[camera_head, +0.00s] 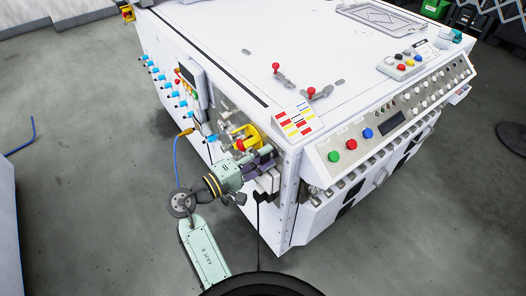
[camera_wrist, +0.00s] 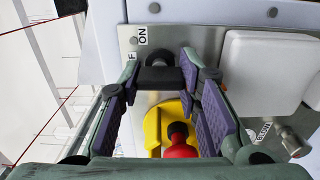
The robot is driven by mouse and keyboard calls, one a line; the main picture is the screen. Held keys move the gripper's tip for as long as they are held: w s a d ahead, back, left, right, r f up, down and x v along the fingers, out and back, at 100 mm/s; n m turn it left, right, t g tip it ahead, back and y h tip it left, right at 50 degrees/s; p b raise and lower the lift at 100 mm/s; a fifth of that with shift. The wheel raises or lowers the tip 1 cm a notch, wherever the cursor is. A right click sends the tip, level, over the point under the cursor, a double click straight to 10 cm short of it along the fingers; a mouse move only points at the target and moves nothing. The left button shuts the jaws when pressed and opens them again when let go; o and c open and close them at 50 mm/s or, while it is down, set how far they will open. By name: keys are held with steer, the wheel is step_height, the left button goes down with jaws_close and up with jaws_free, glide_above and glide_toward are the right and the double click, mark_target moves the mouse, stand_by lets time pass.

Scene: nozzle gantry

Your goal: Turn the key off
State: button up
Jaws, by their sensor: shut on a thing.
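The key (camera_wrist: 158,78) is a dark, wide-headed piece in a round lock on a metal plate in the wrist view. ON and partly hidden OFF labels (camera_wrist: 142,40) sit above it to the left. My gripper (camera_wrist: 160,76) has its purple-padded fingers on either side of the key head, tips shut on it. In the head view my gripper (camera_head: 262,163) is at the near left corner of the white machine (camera_head: 225,40), and the key is hidden there.
A white box (camera_wrist: 262,65) stands to the right. Blue-tipped fittings (camera_head: 167,88) line the machine's left side.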

stand_by(0.3)
steer(key=o, duration=1.2)
steer(key=shift+c, duration=0.2)
steer(key=shift+a, duration=0.1)
steer(key=v, duration=1.2)
